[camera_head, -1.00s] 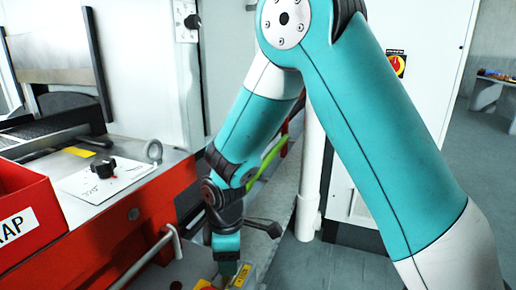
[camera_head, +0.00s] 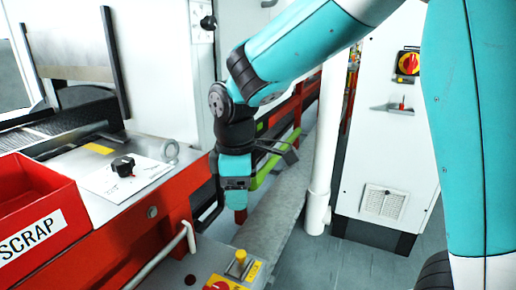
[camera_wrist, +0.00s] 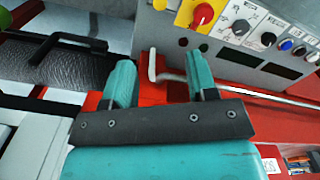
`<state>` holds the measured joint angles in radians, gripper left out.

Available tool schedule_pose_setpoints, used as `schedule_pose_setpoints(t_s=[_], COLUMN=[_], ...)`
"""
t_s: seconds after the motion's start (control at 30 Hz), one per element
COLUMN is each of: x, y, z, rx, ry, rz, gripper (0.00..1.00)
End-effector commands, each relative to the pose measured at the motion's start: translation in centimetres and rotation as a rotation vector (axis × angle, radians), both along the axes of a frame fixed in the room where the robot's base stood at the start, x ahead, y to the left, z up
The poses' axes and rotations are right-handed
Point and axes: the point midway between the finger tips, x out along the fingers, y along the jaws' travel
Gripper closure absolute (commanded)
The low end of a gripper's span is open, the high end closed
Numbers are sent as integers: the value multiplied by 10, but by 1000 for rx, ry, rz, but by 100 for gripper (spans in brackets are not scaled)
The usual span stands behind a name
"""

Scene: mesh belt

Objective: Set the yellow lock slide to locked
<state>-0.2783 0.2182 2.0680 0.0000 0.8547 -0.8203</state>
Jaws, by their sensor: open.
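A yellow upright piece (camera_head: 240,257), which looks like the lock slide, stands on a control panel at the bottom of the head view. It has a yellow label beside it, too small to read, so I cannot tell its setting. In the wrist view a cut-off yellow part (camera_wrist: 160,5) at the top edge may be the same piece. My gripper (camera_head: 237,190) hangs pointing down, above and beyond the panel in the head view, apart from the yellow piece. In the wrist view my gripper (camera_wrist: 161,68) has its two teal fingers spread with nothing held between them.
A bent white rail (camera_head: 165,255) runs along the red machine front. A red scrap bin (camera_head: 35,205) and a black knob (camera_head: 123,166) are at left. A white post (camera_head: 322,150) stands at right.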

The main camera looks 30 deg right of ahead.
Motion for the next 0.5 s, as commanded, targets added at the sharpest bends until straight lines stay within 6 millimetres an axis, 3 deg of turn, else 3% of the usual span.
schedule_pose_setpoints(t_s=[0.03,0.1,0.5], x=[-6,-16,-72], y=[1,4,19], z=[15,27,87], rx=[11,32,149], ry=[-3,-6,-4], rz=[-14,-40,-195], gripper=[47,47,47])
